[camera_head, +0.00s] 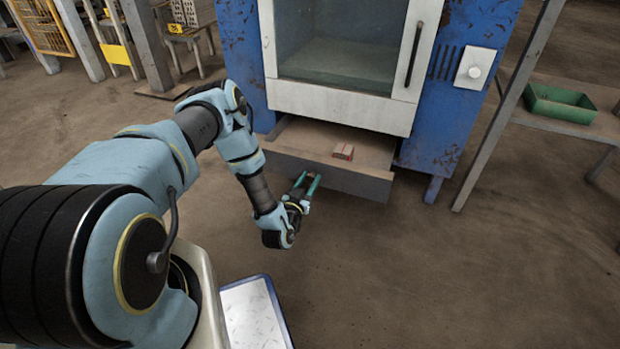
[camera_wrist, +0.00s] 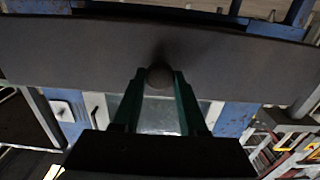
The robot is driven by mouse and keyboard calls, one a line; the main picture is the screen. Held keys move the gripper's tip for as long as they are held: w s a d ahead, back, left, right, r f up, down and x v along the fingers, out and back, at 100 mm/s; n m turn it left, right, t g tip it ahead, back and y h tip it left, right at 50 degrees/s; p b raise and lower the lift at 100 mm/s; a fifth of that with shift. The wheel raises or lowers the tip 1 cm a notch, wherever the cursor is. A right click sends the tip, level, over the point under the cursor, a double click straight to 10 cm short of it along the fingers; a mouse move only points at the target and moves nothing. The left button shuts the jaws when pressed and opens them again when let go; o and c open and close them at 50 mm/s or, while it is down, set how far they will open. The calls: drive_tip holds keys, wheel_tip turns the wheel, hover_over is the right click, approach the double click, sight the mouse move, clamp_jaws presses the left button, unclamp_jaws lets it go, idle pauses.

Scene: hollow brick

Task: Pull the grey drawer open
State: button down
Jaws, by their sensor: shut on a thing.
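The grey drawer (camera_head: 335,176) stands partly out of the bottom of the blue cabinet, below its glass door, in the head view. Its dark front panel (camera_wrist: 230,58) fills the upper part of the wrist view. A round dark knob (camera_wrist: 159,77) sits at the middle of that panel. My gripper (camera_wrist: 159,82) has its two green fingers on either side of the knob and is shut on it. In the head view my gripper (camera_head: 308,181) reaches the drawer front from the near side; the knob is hidden there.
A small red and tan block (camera_head: 343,152) lies inside the drawer. The blue cabinet (camera_head: 455,105) has a white-framed door (camera_head: 340,106) with a dark handle. A table with a green tray (camera_head: 560,104) stands at right. The floor before the drawer is clear.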

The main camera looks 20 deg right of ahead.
drive_tip(key=shift+c, duration=2.3)
unclamp_jaws()
drive_tip(key=p+v, duration=0.3)
drive_tip(key=v, duration=0.7)
drive_tip(key=shift+s+a, duration=0.3)
